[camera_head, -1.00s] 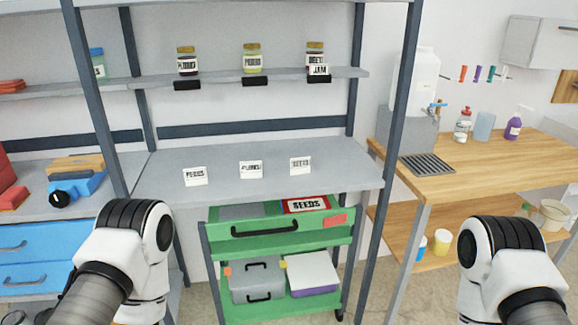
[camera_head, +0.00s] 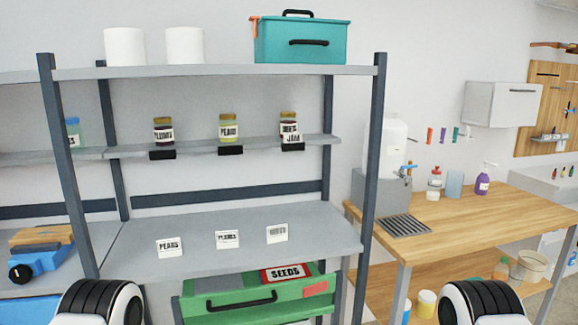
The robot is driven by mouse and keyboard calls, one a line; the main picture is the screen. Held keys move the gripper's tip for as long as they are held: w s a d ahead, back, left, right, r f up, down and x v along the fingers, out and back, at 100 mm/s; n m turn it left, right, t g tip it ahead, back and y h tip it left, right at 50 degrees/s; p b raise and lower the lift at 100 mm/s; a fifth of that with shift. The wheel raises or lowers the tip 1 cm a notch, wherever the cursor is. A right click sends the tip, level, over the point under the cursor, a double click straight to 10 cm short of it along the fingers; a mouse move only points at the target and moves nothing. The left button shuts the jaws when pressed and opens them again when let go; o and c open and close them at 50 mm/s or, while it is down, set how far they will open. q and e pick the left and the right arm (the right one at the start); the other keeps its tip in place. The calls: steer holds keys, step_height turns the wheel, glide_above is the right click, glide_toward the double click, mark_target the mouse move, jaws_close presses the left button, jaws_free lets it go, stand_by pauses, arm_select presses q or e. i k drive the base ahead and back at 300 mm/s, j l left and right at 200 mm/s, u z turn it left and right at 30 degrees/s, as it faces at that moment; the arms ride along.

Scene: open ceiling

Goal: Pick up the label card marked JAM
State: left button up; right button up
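The JAM label card (camera_head: 292,139) is a small white card on the middle shelf, in a black holder (camera_head: 293,147) at the shelf's front edge. It stands in front of the right-hand jar (camera_head: 289,120), whose own label reads something like BEETS and is partly hidden by the card. Three more white cards lie on the lower shelf: PEARS (camera_head: 168,247), a blurred one (camera_head: 227,239) and another blurred one (camera_head: 277,233). Only rounded white and black parts of my two arms show at the bottom edge, well below the card. Neither gripper is visible.
The shelf unit has dark upright posts (camera_head: 372,150) on both sides. A PLUMS jar (camera_head: 163,131) and a PEARS jar (camera_head: 228,127) stand left of the card. A green cart (camera_head: 230,300) with a SEEDS sign sits below. A wooden counter (camera_head: 460,215) is at right.

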mark_target(288, 137)
steer(key=i+l+u, duration=0.1)
steer(key=i+l, duration=0.15)
steer(key=l, duration=0.15)
steer(key=i+l+u, duration=0.1)
steer(key=i+l, duration=0.15)
steer(key=l, duration=0.15)
steer(key=i+l, duration=0.25)
steer(key=l, duration=0.2)
steer(key=u, duration=0.05)
